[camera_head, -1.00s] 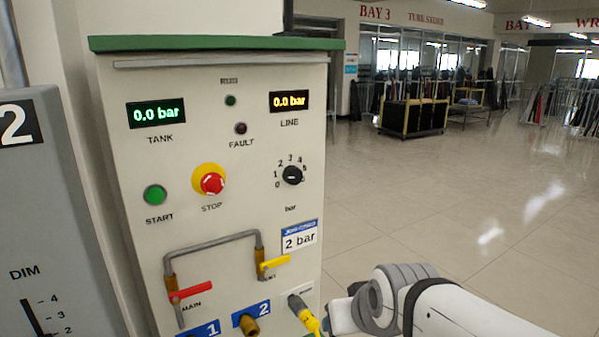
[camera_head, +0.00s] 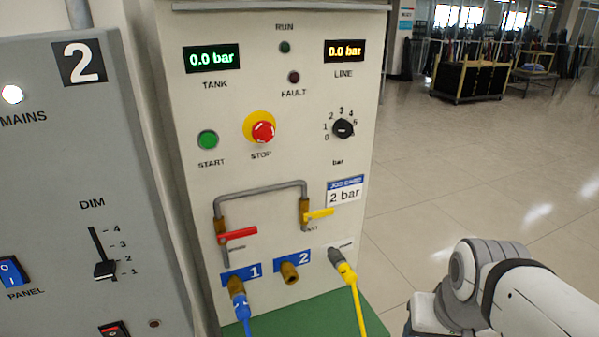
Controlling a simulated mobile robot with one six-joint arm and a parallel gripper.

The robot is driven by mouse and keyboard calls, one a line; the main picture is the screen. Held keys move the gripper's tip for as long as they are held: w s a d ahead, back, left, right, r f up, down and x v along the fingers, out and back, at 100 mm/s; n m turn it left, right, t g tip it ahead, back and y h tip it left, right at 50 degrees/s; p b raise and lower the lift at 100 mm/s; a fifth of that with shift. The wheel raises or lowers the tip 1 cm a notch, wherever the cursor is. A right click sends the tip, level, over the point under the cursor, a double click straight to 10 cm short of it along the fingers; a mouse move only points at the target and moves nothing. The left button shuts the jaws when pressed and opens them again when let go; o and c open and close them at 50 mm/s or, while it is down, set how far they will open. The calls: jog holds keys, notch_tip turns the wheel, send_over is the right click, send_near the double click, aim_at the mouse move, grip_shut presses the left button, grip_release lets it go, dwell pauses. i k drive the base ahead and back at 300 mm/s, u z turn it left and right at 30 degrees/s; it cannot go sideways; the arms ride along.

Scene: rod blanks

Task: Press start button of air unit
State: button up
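The air unit (camera_head: 290,190) is a cream panel in the middle of the head view. Its green START button (camera_head: 208,139) sits at the left, beside the red STOP button (camera_head: 262,130) on a yellow ring. The TANK display (camera_head: 212,58) and the LINE display (camera_head: 345,50) both read 0.0 bar. The RUN lamp (camera_head: 285,47) and FAULT lamp (camera_head: 293,77) look dark. The bar knob (camera_head: 343,128) is at the right, above a job card (camera_head: 345,190) reading 2 bar. My arm shows at the lower right, apart from the panel; my gripper is out of view.
A red MAIN lever (camera_head: 237,235) and a yellow lever (camera_head: 319,214) stick out on the pipework. A blue hose (camera_head: 240,308) hangs from port 1, a yellow cable (camera_head: 353,290) at the right. A grey cabinet (camera_head: 70,170) stands at the left. Open floor lies to the right.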

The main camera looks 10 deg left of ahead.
aim_at(208, 140)
jog(key=u, duration=0.85)
